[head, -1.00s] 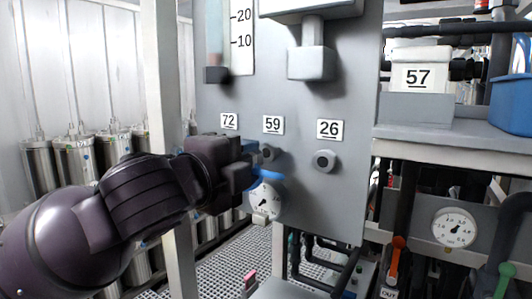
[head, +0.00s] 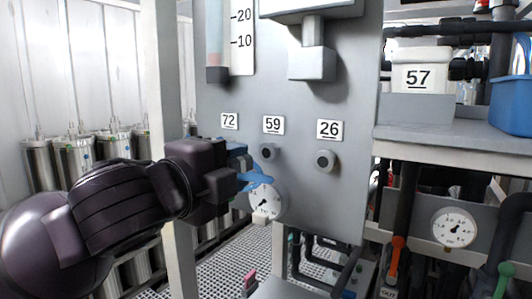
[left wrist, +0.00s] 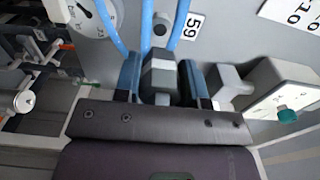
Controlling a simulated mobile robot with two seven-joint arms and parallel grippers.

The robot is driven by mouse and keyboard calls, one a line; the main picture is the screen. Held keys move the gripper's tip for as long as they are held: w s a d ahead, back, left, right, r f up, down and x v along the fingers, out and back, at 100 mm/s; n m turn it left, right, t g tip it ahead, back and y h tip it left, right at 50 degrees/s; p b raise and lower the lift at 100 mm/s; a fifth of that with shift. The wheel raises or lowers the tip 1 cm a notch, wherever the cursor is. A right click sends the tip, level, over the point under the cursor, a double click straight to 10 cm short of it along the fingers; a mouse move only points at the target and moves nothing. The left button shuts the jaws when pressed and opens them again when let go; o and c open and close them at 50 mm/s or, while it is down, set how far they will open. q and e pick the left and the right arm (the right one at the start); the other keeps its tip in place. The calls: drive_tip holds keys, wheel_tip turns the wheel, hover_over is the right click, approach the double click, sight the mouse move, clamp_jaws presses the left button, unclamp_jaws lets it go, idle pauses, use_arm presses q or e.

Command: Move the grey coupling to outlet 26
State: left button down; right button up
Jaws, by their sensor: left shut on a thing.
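My left gripper (head: 240,165) is in front of the grey panel (head: 305,205), to the lower left of outlet 59 (head: 268,151). In the left wrist view its two blue fingers (left wrist: 160,80) are shut on the grey coupling (left wrist: 158,72), a small block. In the head view the gripper mostly hides the coupling. It looks apart from outlet 59, which also shows in the left wrist view (left wrist: 160,28). Outlet 26 (head: 325,160) is a round dark stub under its label, right of outlet 59, with nothing on it. My right gripper is not in view.
Blue hose-like strands (left wrist: 180,22) run past the fingers. A round gauge (head: 265,202) sits on the panel below the outlets. A grey block on a stem (head: 312,64) juts out above outlet 26. A shelf (head: 455,137) and pipework stand to the right.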

use_arm(q)
drive_tip(key=shift+f+b, duration=0.35)
drive_tip(key=shift+b, duration=0.05)
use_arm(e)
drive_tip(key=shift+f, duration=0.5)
use_arm(q)
drive_tip(key=shift+s+f+b, duration=0.1)
drive_tip(key=shift+f+b, duration=0.7)
drive_tip(key=shift+b, duration=0.15)
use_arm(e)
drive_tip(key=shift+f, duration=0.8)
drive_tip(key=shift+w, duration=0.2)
use_arm(q)
drive_tip(key=shift+f, duration=0.15)
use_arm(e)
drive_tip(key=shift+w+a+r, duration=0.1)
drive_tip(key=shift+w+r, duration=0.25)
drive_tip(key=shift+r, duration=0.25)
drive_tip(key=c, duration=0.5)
use_arm(q)
drive_tip(key=shift+a, duration=0.15)
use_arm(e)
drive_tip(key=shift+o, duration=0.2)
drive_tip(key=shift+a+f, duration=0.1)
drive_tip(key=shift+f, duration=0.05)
